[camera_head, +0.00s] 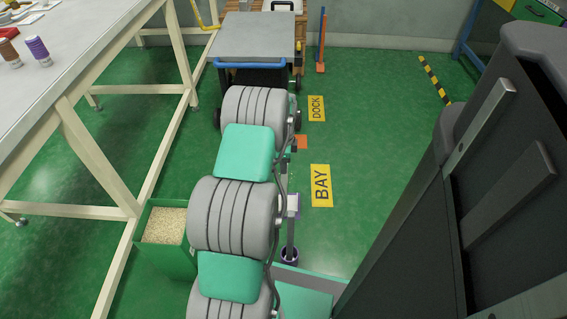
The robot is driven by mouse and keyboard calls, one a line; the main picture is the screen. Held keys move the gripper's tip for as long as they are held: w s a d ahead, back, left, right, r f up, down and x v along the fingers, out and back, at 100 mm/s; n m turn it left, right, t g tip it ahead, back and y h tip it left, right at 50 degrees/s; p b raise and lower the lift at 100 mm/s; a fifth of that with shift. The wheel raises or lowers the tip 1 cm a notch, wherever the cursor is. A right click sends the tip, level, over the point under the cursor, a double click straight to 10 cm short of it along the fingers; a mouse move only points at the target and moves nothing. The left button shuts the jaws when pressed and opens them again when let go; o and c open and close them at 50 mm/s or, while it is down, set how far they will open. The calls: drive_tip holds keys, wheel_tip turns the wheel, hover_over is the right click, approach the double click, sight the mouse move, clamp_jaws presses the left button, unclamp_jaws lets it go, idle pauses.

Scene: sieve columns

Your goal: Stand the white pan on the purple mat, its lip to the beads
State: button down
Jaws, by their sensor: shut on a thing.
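A green open box (165,263) stands on the floor at the lower left and is filled with pale beads (165,224). My grey and teal arm runs up the middle of the view, just right of the box. My gripper is not visible. I cannot make out the white pan or the purple mat. A small whitish piece (293,204) with a purple edge shows at the arm's right side, but I cannot tell what it is.
A pale bench (95,70) with spools (37,50) stands at the left. A grey-topped cart (255,38) with a blue handle is at the back. Yellow BAY (321,185) and DOCK (316,108) labels lie on the green floor, clear to their right.

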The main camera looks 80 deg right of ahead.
drive_tip(key=shift+d+f, duration=0.1)
drive_tip(key=shift+f, duration=0.35)
idle(0.4)
drive_tip(key=c, duration=1.4)
unclamp_jaws()
drive_tip(key=shift+o, duration=0.4)
drive_tip(key=shift+f, duration=0.1)
drive_tip(key=shift+r+p, duration=2.65)
drive_tip(key=shift+r, duration=1.4)
